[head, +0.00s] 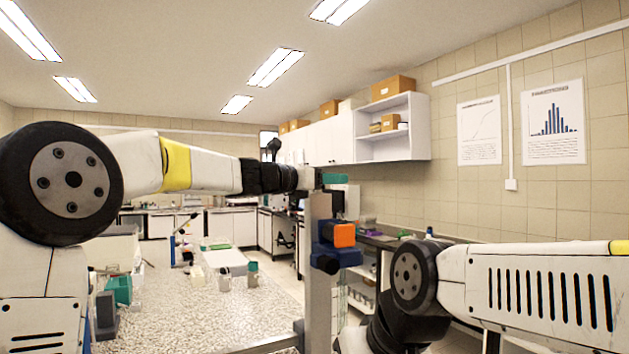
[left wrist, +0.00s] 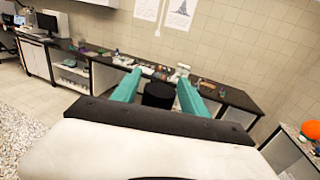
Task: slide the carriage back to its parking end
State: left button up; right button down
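The carriage (head: 340,252) is a blue block with an orange face and a black knob at its lower front. It sits against a grey upright post (head: 318,285) in the middle of the head view. My left gripper (head: 335,180) is by the top of the post, above the carriage, partly hidden by the post. In the left wrist view, its two teal fingers (left wrist: 158,88) stand apart on either side of a black round piece (left wrist: 160,95), with narrow gaps visible. I cannot tell whether that piece belongs to the carriage. My right gripper is out of view.
A speckled bench (head: 190,300) at left carries a white box (head: 225,262), small bottles and teal items. My right arm fills the lower right. A dark counter with small items runs along the right wall, below a white shelf (head: 398,125). An orange rounded object (left wrist: 311,129) shows at right.

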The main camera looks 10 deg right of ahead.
pick_arm(q)
jog(key=shift+a, duration=0.15)
jog(key=v, duration=0.7)
jog(key=shift+s+a, duration=0.25)
jog(key=shift+a, duration=0.05)
jog(key=shift+f, duration=0.1)
jog(key=s+a+f+m+g+y, duration=0.1)
jog(key=s+a+f+m+y, duration=0.5)
jog(key=s+a+f+m, duration=0.6)
jog(key=s+a+f+m+g+y, duration=0.2)
jog(key=s+a+f+m+y, duration=0.4)
jog(key=s+a+f+m, duration=0.7)
jog(key=s+f, duration=0.4)
jog(key=f, duration=0.1)
jog(key=shift+a+g+y, duration=0.3)
jog(key=shift+a+y, duration=0.05)
jog(key=shift+y, duration=0.05)
jog(key=shift+s+f, duration=0.1)
